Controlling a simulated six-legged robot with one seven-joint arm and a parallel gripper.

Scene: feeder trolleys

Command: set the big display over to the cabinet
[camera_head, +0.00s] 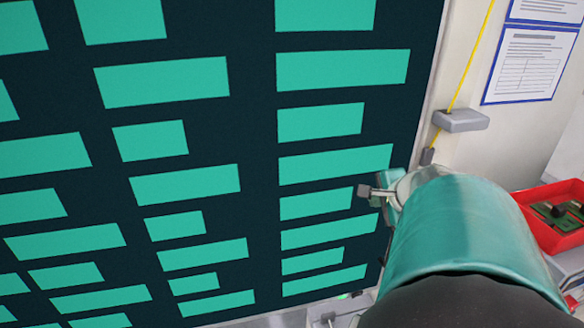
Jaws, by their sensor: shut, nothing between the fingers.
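The big display (255,130) fills the left and middle of the head view. It is a dark panel with columns of teal bars, and its light right edge runs down beside my arm. My gripper (368,192) shows small and grey at the end of my teal arm, in front of the display's lower right part. It is shut and empty. My arm hides part of the lower right edge, and I cannot tell whether the gripper touches the panel. I cannot make out a cabinet.
A red bin (553,232) with green boards in it sits at the right, beside my arm. A yellow cord (470,58) runs down to a grey bracket (461,120) on the pale wall. Blue-framed sheets (530,66) hang at the upper right.

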